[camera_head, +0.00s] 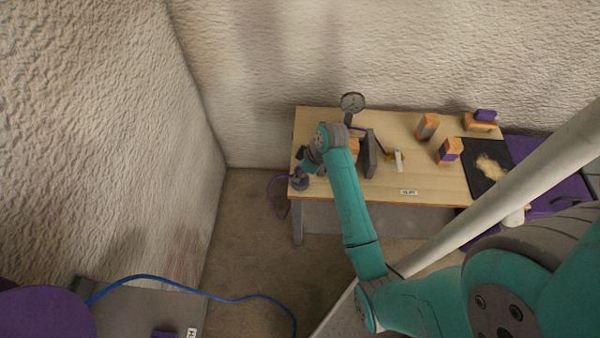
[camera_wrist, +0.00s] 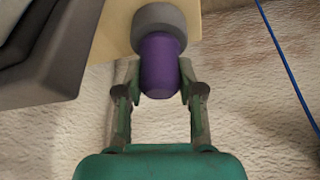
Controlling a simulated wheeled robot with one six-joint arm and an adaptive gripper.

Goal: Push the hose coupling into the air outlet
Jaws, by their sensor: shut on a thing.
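In the wrist view my gripper (camera_wrist: 160,88) is shut on a purple cylindrical piece, which I take for the hose coupling (camera_wrist: 160,65). A wider grey round part (camera_wrist: 160,20) sits directly at the coupling's far end. I cannot tell whether this is the air outlet or a collar of the coupling, nor how deep the two are joined. In the head view my gripper (camera_head: 299,180) is at the left front corner of the table, and the coupling is too small to make out there. A thin purple hose (camera_head: 271,196) hangs in a loop beside that corner.
The wooden table (camera_head: 430,186) carries a pressure gauge (camera_head: 352,102), a dark upright plate (camera_head: 370,154) and several orange-and-purple blocks (camera_head: 450,150). A black mat (camera_head: 480,185) lies at the right. A blue hose (camera_head: 220,297) runs across the lower left. Textured walls stand left and behind.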

